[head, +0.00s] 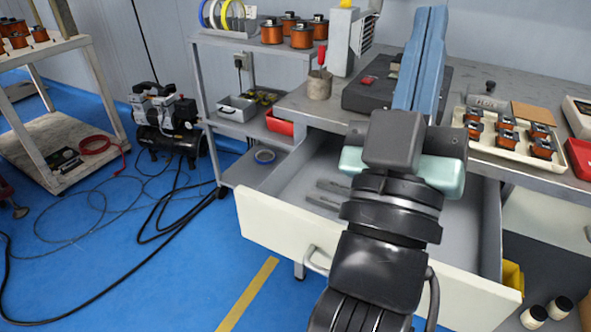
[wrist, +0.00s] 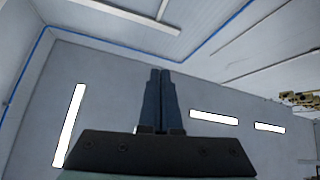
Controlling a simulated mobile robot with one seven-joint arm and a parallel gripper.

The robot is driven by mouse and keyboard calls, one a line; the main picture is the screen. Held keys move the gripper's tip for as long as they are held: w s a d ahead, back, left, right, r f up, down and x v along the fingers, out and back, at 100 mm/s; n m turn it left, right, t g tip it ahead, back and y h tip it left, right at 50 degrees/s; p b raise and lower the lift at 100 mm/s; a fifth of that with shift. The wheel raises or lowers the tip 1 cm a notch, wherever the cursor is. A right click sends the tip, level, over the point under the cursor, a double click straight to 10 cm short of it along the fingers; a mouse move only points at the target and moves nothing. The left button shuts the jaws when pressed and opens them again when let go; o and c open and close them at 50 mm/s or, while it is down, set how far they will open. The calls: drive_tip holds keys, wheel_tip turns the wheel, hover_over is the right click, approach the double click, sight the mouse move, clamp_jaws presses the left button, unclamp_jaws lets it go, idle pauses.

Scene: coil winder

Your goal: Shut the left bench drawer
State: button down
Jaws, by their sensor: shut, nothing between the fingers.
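The left bench drawer (head: 283,235) stands pulled far out from the grey workbench (head: 500,85) in the head view. Its front is cream, with a metal handle (head: 314,262) low on it. A few grey metal pieces (head: 330,192) lie inside. My gripper (head: 437,12) is raised above the drawer and bench, its blue fingers pointing up and together, with nothing between them. In the wrist view my gripper (wrist: 160,75) shows against the ceiling. My arm hides the right middle of the drawer and its front.
A tray of small coils (head: 508,138) and a dark device (head: 365,97) stand on the bench. A grey shelf cart (head: 235,115) stands left of the drawer. A compressor (head: 165,125) and hoses lie further left. The blue floor (head: 190,270) before the drawer's left end is mostly clear.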

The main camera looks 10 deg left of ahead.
drive_tip(key=a+f+n+g+y+p, duration=0.2)
drive_tip(key=f+n+y+p, duration=0.15)
drive_tip(key=f+n, duration=0.5)
drive_tip(key=a+f+n+g+y+p, duration=0.2)
drive_tip(key=f+n+y, duration=0.35)
drive_tip(key=f, duration=0.65)
drive_tip(key=s+a+f+n+g+y+p, duration=0.25)
drive_tip(key=s+f+n, duration=0.2)
drive_tip(key=f, duration=0.35)
drive_tip(key=s+a+f+n+g+y+p, duration=0.1)
drive_tip(key=s+a+f+n+g, duration=0.2)
drive_tip(key=s+f, duration=0.35)
drive_tip(key=b, duration=0.1)
approach(282, 237)
drive_tip(key=a, duration=0.4)
drive_tip(key=w, duration=0.2)
drive_tip(key=w+d+b, duration=0.1)
drive_tip(key=w, duration=0.1)
drive_tip(key=shift+w, duration=0.15)
drive_tip(key=shift+w+d, duration=0.15)
drive_tip(key=shift+w, duration=0.4)
drive_tip(key=shift+w, duration=0.1)
